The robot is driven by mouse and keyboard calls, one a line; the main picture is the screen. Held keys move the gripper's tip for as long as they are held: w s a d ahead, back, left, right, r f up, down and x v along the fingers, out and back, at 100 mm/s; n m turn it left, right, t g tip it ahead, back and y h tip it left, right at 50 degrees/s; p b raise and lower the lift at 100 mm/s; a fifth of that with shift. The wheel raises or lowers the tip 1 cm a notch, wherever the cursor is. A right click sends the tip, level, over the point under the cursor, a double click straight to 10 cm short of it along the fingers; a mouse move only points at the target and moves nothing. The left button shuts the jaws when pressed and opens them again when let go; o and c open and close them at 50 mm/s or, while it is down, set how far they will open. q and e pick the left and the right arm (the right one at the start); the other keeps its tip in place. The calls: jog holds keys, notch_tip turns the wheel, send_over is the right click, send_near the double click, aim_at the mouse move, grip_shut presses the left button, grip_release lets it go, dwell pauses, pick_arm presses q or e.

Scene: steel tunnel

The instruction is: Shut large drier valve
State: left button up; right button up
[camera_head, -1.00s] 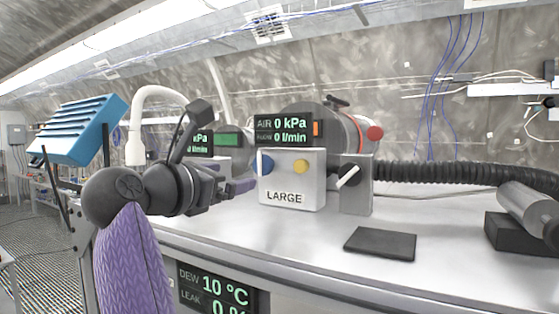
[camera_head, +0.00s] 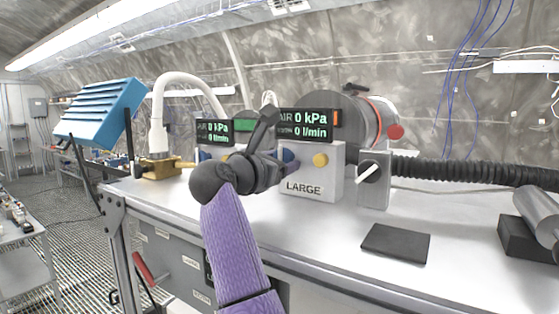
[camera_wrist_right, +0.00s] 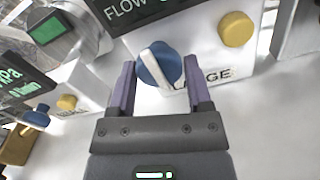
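The large drier is a pale box marked LARGE (camera_head: 310,189) on the bench. Its front has a blue knob with a white bar (camera_wrist_right: 167,61) and a yellow button (camera_head: 320,160). My right gripper (camera_wrist_right: 158,75) is open, with one purple finger on each side of the knob; I cannot tell whether they touch it. In the head view my right gripper (camera_head: 284,161) largely covers the knob. A black dial with a white lever (camera_head: 368,172) sits on the grey block to the right. My left gripper is not in view.
A second smaller unit with a display (camera_head: 213,127) stands left of the large one. A ribbed black hose (camera_head: 460,172) runs right. A black slab (camera_head: 395,243) lies on the bench (camera_head: 330,234). A blue slatted box (camera_head: 102,112) stands at the left.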

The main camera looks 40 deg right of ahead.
grip_shut()
jog(key=shift+f+m+b, duration=0.1)
jog(key=shift+m+b, duration=0.8)
jog(key=shift+m, duration=0.3)
jog(key=shift+w+m+b, duration=0.1)
jog(key=shift+m+b, duration=0.25)
jog(key=shift+m, duration=1.75)
jog(key=shift+r, duration=0.2)
jog(key=shift+o, duration=2.4)
grip_release()
jog(key=shift+a, duration=0.1)
jog(key=shift+b, duration=0.3)
